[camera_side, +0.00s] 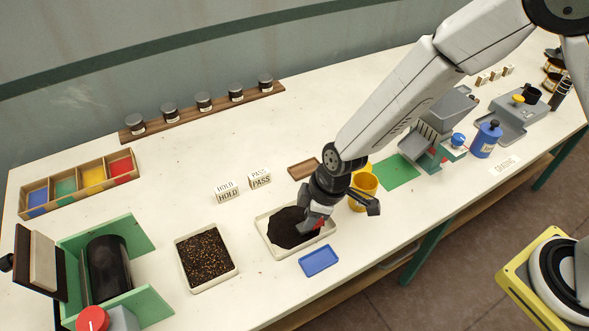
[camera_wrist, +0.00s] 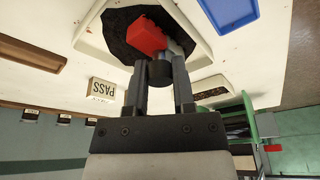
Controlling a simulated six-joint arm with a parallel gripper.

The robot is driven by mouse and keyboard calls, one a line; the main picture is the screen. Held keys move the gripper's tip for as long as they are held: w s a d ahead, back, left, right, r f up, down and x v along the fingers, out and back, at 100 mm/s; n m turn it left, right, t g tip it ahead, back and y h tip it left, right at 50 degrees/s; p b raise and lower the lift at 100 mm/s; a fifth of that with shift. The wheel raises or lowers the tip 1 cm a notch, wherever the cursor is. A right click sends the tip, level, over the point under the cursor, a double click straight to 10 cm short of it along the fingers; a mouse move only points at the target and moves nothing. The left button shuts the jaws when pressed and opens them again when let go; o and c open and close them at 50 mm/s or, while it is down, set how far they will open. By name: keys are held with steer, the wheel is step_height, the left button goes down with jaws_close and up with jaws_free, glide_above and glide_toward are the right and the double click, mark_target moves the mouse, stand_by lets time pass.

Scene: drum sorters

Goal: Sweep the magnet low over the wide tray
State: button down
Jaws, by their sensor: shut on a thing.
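The magnet (camera_wrist: 148,38), red with a grey part beside it, is between the fingertips of my gripper (camera_wrist: 160,70) in the wrist view. The gripper is shut on it. In the side view my gripper (camera_side: 312,212) points down over the wide cream tray (camera_side: 270,243), which holds a dark, nearly black heap (camera_side: 286,226). The magnet is low over the heap; I cannot tell whether it touches. The fingers and wrist hide part of the tray's right side. A little red shows by the fingers in the side view.
A blue shallow tray (camera_side: 318,260) lies in front of the wide tray, and a yellow cup (camera_side: 364,190) stands close on the right. A second cream tray (camera_side: 207,285) of brown grains sits to the left. HOLD (camera_side: 227,191) and PASS (camera_side: 259,178) blocks stand behind.

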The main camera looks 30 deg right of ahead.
steer(key=shift+w+a, duration=0.3)
steer(key=shift+a, duration=0.65)
steer(key=shift+w+a, duration=0.25)
steer(key=shift+a, duration=0.65)
steer(key=shift+w+a, duration=0.3)
steer(key=shift+a, duration=0.65)
steer(key=shift+a, duration=0.15)
steer(key=shift+w+d, duration=0.15)
steer(key=shift+d, duration=0.25)
steer(key=shift+w+d, duration=0.35)
steer(key=shift+d, duration=0.8)
steer(key=shift+w+d, duration=0.3)
steer(key=shift+d, duration=0.85)
steer(key=shift+w+d, duration=0.35)
steer(key=shift+d, duration=0.8)
steer(key=shift+d, duration=0.1)
steer(key=shift+w+a, duration=0.15)
steer(key=shift+a, duration=0.15)
steer(key=shift+w+a, duration=0.3)
steer(key=shift+a, duration=0.8)
steer(key=shift+w+a, duration=0.35)
steer(key=shift+a, duration=0.75)
steer(key=shift+w+a, duration=0.3)
steer(key=shift+a, duration=0.8)
steer(key=shift+w+a, duration=0.1)
steer(key=shift+a, duration=0.2)
